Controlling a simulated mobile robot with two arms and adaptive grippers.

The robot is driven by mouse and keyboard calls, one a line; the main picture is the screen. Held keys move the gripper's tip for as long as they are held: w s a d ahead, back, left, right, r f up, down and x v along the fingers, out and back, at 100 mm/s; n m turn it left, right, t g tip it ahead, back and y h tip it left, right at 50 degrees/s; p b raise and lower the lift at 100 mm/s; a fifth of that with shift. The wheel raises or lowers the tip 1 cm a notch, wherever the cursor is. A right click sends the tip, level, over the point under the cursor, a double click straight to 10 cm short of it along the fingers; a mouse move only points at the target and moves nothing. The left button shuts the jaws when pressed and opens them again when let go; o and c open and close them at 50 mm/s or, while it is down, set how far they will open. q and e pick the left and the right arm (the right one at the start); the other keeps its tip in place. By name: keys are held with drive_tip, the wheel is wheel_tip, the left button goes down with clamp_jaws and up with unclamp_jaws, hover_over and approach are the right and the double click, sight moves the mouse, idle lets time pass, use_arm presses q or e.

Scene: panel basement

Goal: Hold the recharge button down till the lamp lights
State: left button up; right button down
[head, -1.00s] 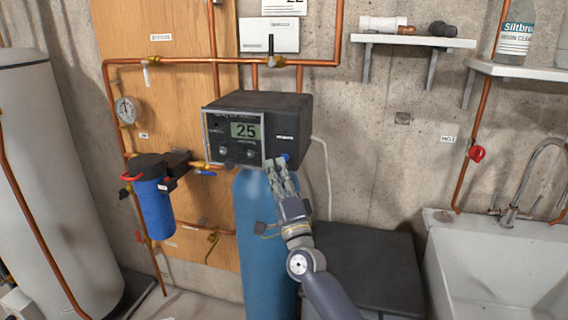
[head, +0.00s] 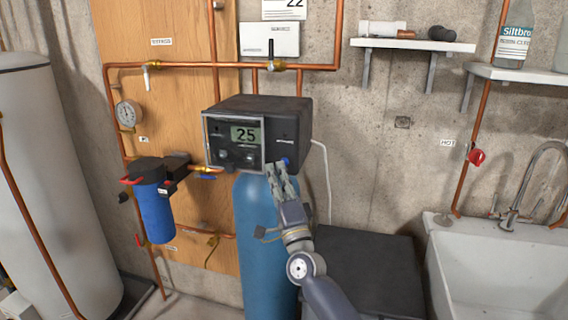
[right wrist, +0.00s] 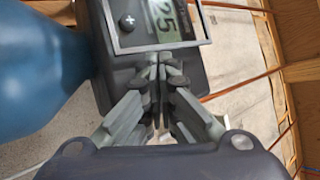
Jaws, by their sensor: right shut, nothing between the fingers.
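A dark control box (head: 288,116) sits on top of a blue tank (head: 256,215). Its framed front panel has a display reading 25 (head: 245,134) and round dark controls (head: 250,157) below. In the right wrist view the display (right wrist: 172,18) shows turned sideways, with a round button marked plus (right wrist: 127,21) beside it. I cannot pick out the recharge button or a lit lamp. My right gripper (head: 276,168) is shut and empty, its tips at the lower right corner of the panel; contact cannot be told. The fingertips also show in the wrist view (right wrist: 159,68). My left gripper is out of view.
A blue filter housing (head: 156,210) and copper pipes stand left of the tank. A dark lidded box (head: 365,265) stands right of it, then a white sink (head: 485,270). Shelves (head: 412,45) hang above at right. A blue fitting shows just behind my fingertips.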

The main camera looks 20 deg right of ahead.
idle(0.4)
drive_tip(key=shift+w+d+b, duration=0.25)
drive_tip(key=shift+w+b, duration=0.05)
drive_tip(key=shift+w, duration=0.05)
drive_tip(key=shift+w+d+b, duration=0.25)
drive_tip(key=shift+w+b, duration=0.05)
drive_tip(key=shift+b, duration=0.05)
idle(0.6)
idle(2.9)
drive_tip(key=shift+s+a+p, duration=0.5)
drive_tip(key=shift+s+p, duration=0.05)
drive_tip(key=shift+s, duration=0.15)
